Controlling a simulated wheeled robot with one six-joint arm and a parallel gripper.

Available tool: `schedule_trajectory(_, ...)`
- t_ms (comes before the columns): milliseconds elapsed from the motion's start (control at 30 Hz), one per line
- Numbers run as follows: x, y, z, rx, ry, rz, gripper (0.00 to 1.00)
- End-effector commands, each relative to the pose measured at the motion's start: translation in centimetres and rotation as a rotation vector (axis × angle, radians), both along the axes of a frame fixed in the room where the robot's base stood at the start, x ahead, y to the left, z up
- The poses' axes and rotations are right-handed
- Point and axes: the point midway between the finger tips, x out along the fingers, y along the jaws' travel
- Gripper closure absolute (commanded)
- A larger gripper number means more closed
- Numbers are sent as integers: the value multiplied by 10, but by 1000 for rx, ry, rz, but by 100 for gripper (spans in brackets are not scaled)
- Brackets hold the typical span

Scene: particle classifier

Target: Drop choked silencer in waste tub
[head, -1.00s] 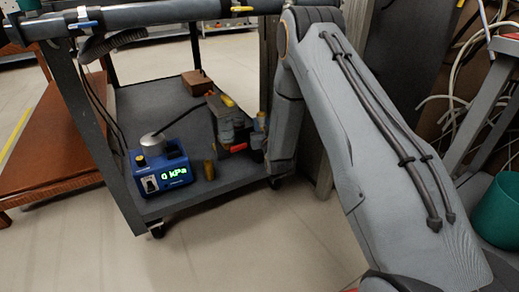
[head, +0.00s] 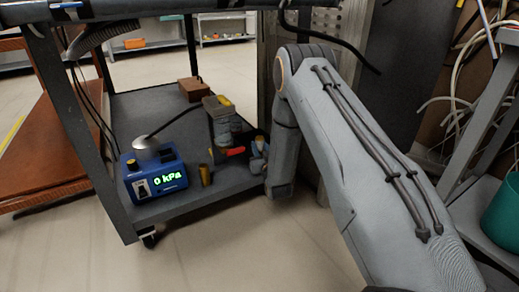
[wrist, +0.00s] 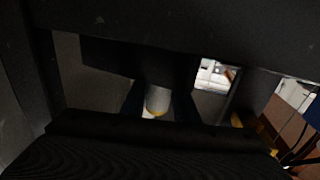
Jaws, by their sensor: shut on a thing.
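In the wrist view, my gripper (wrist: 158,108) is shut on a pale cylinder with a yellow rim (wrist: 157,99), seemingly the silencer. Dark finger parts flank it, and its full shape and any choking are hidden. In the head view, my arm reaches down to the lower cart shelf, where its end is beside the filter unit (head: 222,125); the fingertips cannot be made out there. A teal tub (head: 503,216), seemingly the waste tub, stands at the right edge, partly cut off and well apart from my gripper.
A blue gauge box (head: 155,176) reading 0 kPa, a small brass cylinder (head: 205,175) and a brown block (head: 195,89) stand on the grey cart shelf (head: 150,102). Cart posts and a top rail frame the shelf. Hanging cables are at upper right. The floor in front is clear.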

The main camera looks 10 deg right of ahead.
Motion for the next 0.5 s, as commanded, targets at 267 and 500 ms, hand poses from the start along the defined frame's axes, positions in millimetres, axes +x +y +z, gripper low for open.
schedule_trajectory(267, 0, 0, -3, 0, 0, 0, 98)
schedule_trajectory(500, 0, 0, -10, 0, 1, 0, 98)
